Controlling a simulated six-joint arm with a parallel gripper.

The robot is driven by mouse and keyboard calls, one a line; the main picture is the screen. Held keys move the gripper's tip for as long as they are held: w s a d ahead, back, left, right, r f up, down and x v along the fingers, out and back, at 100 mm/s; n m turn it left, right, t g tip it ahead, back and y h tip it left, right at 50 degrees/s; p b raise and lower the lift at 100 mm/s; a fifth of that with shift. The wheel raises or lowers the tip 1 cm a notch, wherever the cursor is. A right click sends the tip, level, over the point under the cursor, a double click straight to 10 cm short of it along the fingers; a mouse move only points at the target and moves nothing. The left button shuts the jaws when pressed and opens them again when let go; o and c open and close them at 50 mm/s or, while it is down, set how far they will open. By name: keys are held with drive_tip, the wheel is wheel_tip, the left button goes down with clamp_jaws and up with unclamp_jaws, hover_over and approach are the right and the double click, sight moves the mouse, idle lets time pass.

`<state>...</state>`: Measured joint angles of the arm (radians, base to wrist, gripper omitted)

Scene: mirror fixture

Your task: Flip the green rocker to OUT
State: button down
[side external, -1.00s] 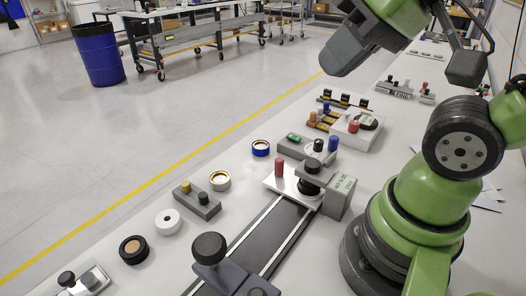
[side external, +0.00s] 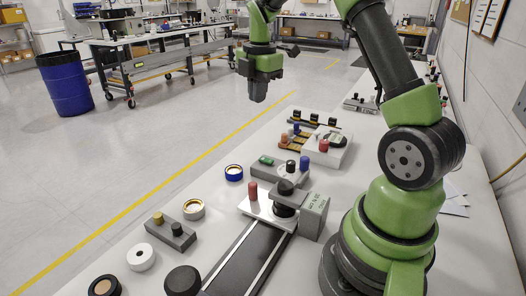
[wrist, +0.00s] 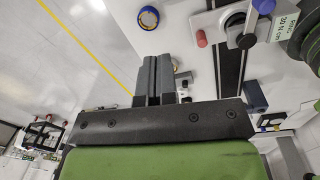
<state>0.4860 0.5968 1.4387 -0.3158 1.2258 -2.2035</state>
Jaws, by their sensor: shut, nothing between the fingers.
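The green rocker (side external: 266,160) sits on the top of a grey block (side external: 262,171) near the middle of the side external view. Its tilt and any OUT marking are too small to read there. I cannot make out the rocker in the wrist view. My gripper (side external: 257,98) hangs pointing down, well above the table level and apart from the block, in the upper middle of the side view. In the wrist view my gripper's fingers (wrist: 159,58) lie side by side, shut and empty.
A blue ring (side external: 234,172) lies left of the block. A red knob (side external: 252,192) stands on a white plate at the dark rail (side external: 243,258). A blue knob (side external: 304,163) and a white box with a red button (side external: 323,145) are to the right. Air around my gripper is clear.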

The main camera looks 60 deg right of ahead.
sight(268, 160)
drive_tip(key=d+f+n, duration=0.2)
drive_tip(key=f, duration=0.1)
drive_tip(key=shift+w+d+f+g, duration=0.1)
drive_tip(key=shift+d+f+g, duration=0.15)
drive_tip(key=shift+d+g, duration=0.15)
wheel_tip(268, 160, down, 14)
idle(0.4)
drive_tip(key=shift+f, duration=0.15)
idle(0.3)
drive_tip(key=shift+s+r, duration=0.25)
drive_tip(key=shift+s, duration=0.5)
